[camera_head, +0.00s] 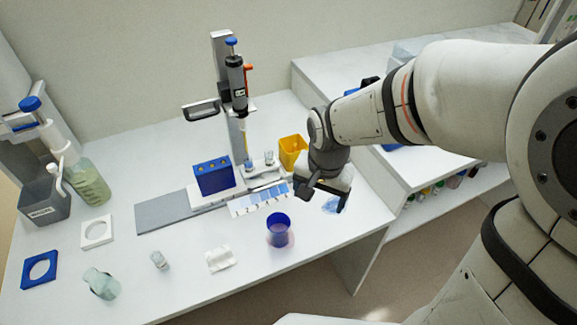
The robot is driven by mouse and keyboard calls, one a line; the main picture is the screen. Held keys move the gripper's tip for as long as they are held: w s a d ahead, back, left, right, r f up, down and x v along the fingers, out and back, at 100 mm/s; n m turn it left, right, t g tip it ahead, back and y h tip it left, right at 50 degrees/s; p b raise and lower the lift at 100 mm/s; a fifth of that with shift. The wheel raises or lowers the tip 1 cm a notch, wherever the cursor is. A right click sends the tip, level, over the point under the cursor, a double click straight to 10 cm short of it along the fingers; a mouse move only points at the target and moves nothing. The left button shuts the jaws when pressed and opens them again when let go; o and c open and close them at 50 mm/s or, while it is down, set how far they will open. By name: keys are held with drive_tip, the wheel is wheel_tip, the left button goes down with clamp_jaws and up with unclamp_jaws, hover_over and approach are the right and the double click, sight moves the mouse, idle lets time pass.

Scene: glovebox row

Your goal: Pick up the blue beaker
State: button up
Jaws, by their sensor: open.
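The blue beaker (277,229) stands upright on the white bench near its front edge, right of the middle of the bench. It is dark blue at the rim and looks purplish and translucent lower down. My gripper (323,203) is above the bench to the right of the beaker and a little farther back. It is open, apart from the beaker, and I see nothing held in it. The arm comes in from the right and hides part of the bench's right end.
Behind the beaker are a color strip card (262,199), a blue rack (214,176), a yellow container (292,151) and a stand-mounted pipette (236,85). A white holder (220,258), a small vial (159,260) and a greenish bottle (101,283) lie left. The bench's front edge is close.

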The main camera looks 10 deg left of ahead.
sight(282, 215)
drive_tip(key=shift+m+g, duration=0.5)
drive_tip(key=shift+m, duration=0.3)
drive_tip(key=a+f, duration=0.2)
drive_tip(key=f, duration=0.1)
drive_tip(key=a+f+b, duration=0.1)
drive_tip(key=a+f, duration=0.4)
drive_tip(key=a, duration=0.1)
drive_tip(key=shift+s+a+f, duration=0.1)
drive_tip(key=shift+s+f, duration=0.15)
drive_tip(key=shift+f, duration=0.15)
drive_tip(key=shift+a+f, duration=0.15)
drive_tip(key=shift+f, duration=0.15)
drive_tip(key=f, duration=0.7)
drive_tip(key=shift+a+f+b, duration=0.3)
drive_tip(key=shift+a+b, duration=0.05)
drive_tip(key=c, duration=1.1)
